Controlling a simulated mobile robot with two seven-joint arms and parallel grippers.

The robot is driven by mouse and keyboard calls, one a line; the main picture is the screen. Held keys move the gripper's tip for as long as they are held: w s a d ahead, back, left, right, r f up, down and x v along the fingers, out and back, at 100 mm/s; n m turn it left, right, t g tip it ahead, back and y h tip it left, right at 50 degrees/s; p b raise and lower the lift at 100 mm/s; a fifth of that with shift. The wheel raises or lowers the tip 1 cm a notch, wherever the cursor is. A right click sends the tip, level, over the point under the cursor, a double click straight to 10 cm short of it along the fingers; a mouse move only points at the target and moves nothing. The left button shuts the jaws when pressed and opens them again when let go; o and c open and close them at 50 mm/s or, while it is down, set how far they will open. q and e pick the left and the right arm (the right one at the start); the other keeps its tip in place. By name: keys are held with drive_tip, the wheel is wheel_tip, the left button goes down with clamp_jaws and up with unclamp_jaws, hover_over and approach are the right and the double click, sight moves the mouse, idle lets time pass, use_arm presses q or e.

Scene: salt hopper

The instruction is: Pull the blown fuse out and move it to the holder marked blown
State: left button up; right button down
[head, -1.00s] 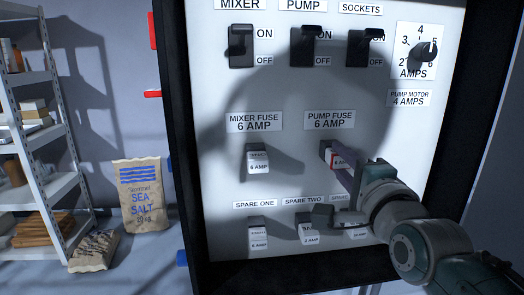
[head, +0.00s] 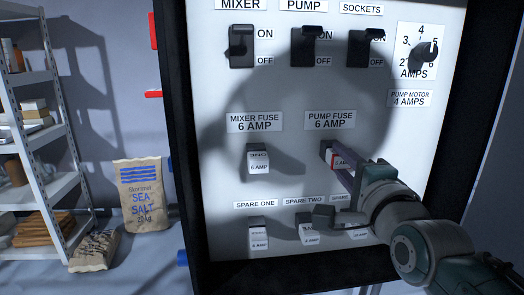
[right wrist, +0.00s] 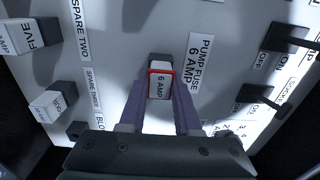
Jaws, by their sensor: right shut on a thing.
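The pump fuse (head: 343,163) is a white block with a red band and a 6 AMP marking, under the PUMP FUSE 6 AMP label (head: 330,120). In the right wrist view the fuse (right wrist: 159,86) lies between the purple fingers of my right gripper (right wrist: 160,95), which is shut on it. In the head view my right gripper (head: 338,162) reaches in from the lower right. The fuse is at its dark holder; I cannot tell how deep it sits. My left gripper is not in view.
The mixer fuse (head: 258,160) sits to the left. Spare one (head: 258,236) and spare two (head: 309,234) are below, close to my right arm. Switches (head: 305,47) and a dial (head: 421,55) are above. A salt sack (head: 142,195) and shelf (head: 40,130) stand left.

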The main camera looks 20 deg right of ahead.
sight(343, 162)
drive_tip(key=shift+s, duration=0.1)
drive_tip(key=shift+p+v, duration=0.95)
drive_tip(key=shift+v, duration=0.35)
drive_tip(key=shift+p+v, duration=0.7)
drive_tip(key=shift+v, duration=0.65)
drive_tip(key=s+d+f+b, duration=0.3)
drive_tip(key=d+f+b, duration=0.4)
drive_tip(key=f+b, duration=0.1)
drive_tip(key=s+d+f+b, duration=0.4)
drive_tip(key=d+f+b, duration=0.3)
drive_tip(key=f, duration=0.1)
drive_tip(key=shift+s+d+b, duration=0.25)
drive_tip(key=shift+d+b, duration=0.05)
drive_tip(key=shift+b, duration=0.1)
